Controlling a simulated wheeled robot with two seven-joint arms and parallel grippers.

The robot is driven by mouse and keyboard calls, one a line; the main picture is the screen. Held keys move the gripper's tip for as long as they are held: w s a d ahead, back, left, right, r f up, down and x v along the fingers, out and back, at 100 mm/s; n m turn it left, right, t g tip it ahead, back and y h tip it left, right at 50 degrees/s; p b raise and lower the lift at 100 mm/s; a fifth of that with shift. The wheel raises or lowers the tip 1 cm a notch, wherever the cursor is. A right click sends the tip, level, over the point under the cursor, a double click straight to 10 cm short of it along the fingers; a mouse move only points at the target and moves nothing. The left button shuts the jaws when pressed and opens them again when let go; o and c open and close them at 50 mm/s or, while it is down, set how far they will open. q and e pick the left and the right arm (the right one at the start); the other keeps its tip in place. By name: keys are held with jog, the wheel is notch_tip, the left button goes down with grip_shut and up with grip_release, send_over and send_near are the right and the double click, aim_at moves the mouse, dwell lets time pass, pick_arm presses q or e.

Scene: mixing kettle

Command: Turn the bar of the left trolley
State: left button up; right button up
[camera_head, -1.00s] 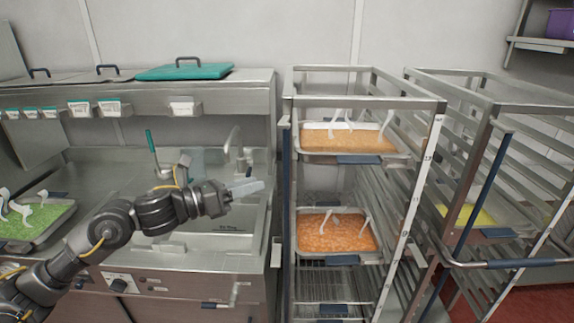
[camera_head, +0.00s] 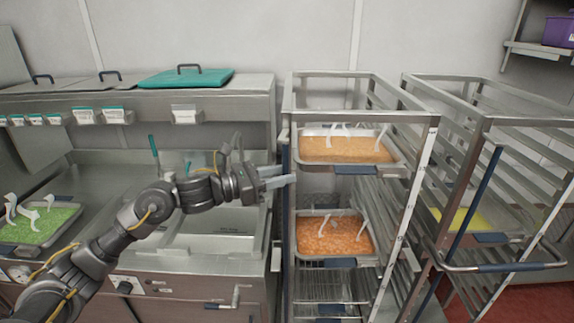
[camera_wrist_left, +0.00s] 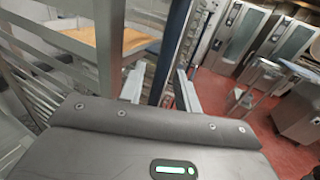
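The left trolley (camera_head: 424,165) is a steel rack right of the counter, holding trays of orange food. Its bar (camera_head: 285,225) is dark blue and upright along its front left post. My left gripper (camera_head: 279,176) is at the upper part of this bar, fingers pointing right, and hides a piece of it. In the left wrist view my fingers (camera_wrist_left: 161,88) are apart, and the dark blue bar (camera_wrist_left: 172,38) shows upright between them in the picture. Whether it touches a finger I cannot tell. My right gripper is in neither view.
A second trolley (camera_head: 540,120) with a blue bar (camera_head: 475,197) and a yellow tray stands close on the right. The steel counter with a sink (camera_head: 215,235) is left of the left trolley. A tray of green food (camera_head: 42,225) lies at far left.

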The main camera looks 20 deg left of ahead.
pick_arm(q)
jog(key=shift+x, duration=0.8)
jog(key=shift+c, duration=0.3)
